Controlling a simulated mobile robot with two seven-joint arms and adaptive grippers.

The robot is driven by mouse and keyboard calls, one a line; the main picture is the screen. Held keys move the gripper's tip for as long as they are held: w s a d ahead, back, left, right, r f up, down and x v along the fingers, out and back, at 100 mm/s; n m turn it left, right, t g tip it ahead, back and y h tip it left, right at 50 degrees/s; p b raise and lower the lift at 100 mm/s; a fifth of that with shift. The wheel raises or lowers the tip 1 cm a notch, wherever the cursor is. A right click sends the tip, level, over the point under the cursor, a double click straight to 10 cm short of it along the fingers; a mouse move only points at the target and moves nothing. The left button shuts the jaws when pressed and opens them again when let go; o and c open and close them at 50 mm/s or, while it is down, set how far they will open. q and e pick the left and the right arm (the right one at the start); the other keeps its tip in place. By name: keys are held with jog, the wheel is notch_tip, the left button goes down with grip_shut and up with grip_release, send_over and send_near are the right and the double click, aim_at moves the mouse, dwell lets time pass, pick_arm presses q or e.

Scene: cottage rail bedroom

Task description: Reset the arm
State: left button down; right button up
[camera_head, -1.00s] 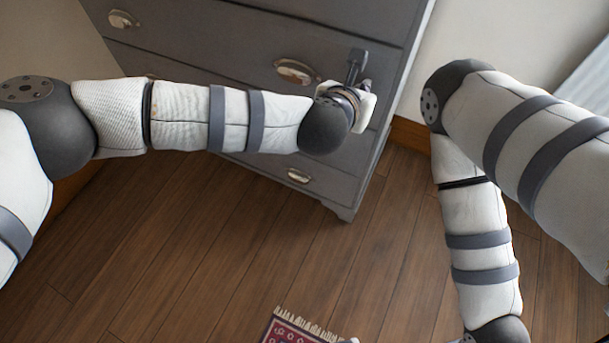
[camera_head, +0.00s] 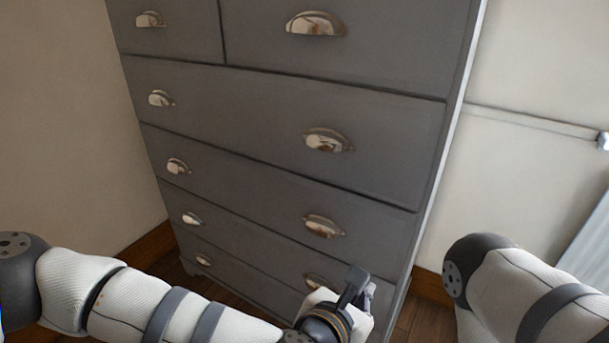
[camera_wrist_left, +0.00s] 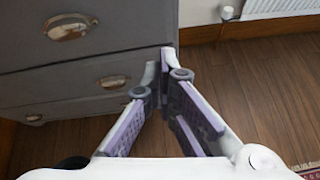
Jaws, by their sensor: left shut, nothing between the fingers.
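My left arm comes in from the left at the bottom of the head view. Its gripper (camera_head: 358,290) is in front of the lower right part of the grey chest of drawers (camera_head: 250,105). In the left wrist view the fingers (camera_wrist_left: 166,75) meet at their tips, with nothing between them. The chest (camera_wrist_left: 100,50) stands behind and to the left of the fingers there. My right arm shows at the lower right of the head view; its gripper is out of frame.
All the drawers in view look shut, with metal cup handles (camera_head: 328,140). A pale radiator (camera_wrist_left: 275,8) is on the wall in the wrist view. Wooden floor (camera_wrist_left: 260,80) is clear beside the chest. A patterned rug (camera_wrist_left: 308,170) edges in at the lower right.

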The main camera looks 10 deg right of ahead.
pick_arm(q)
jog(key=s+a+f+m+g+y+p, duration=0.1)
jog(key=s+a+f+m+g, duration=0.1)
jog(key=s+a+f+m, duration=0.3)
jog(key=s+a+f+m+g+p, duration=0.1)
jog(key=s+a+f+m+g, duration=0.2)
jog(key=s, duration=0.4)
jog(key=s+a+f+m+g+y+p, duration=0.1)
jog(key=s+a+f+m, duration=0.15)
jog(key=s+m, duration=0.3)
jog(key=s+a+m+g+y+p, duration=0.1)
jog(key=s+a+m+g+y, duration=0.1)
jog(key=s+a+m, duration=0.4)
jog(key=s+a+m+g+y+p, duration=0.1)
jog(key=s+a+m+g+y, duration=0.2)
jog(key=s+a, duration=0.9)
jog(key=a+f+m, duration=0.1)
jog(key=a+m, duration=0.2)
jog(key=a, duration=0.4)
jog(key=shift+y, duration=0.3)
pick_arm(e)
jog(key=w+r+t, duration=0.2)
jog(key=w+r, duration=0.4)
jog(key=r, duration=0.1)
jog(key=shift+w, duration=0.2)
pick_arm(q)
jog(key=shift+a+m, duration=0.1)
jog(key=shift+m, duration=0.15)
